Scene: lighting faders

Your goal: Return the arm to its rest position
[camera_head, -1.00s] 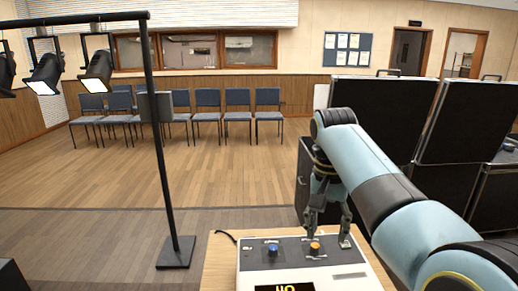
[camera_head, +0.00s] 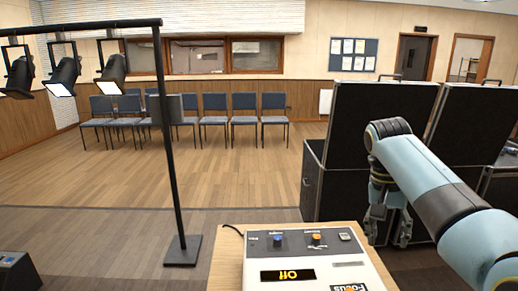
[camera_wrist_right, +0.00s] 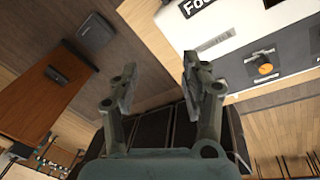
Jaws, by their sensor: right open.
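My right arm comes in from the right in the head view, and its gripper (camera_head: 388,226) hangs just right of the white fader console (camera_head: 350,272), clear of it. The gripper is open and empty; its two spread fingers (camera_wrist_right: 155,85) also show in the right wrist view, with nothing between them. The orange knob (camera_wrist_right: 265,69) also shows in the right wrist view. My left gripper is not in view.
The console sits on a wooden table (camera_head: 228,262). Black cases (camera_head: 375,122) stand behind my right arm. A black stand (camera_head: 182,250) carries several stage lights (camera_head: 66,72) at left. Rows of chairs (camera_head: 215,108) stand at the back, with open floor in front.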

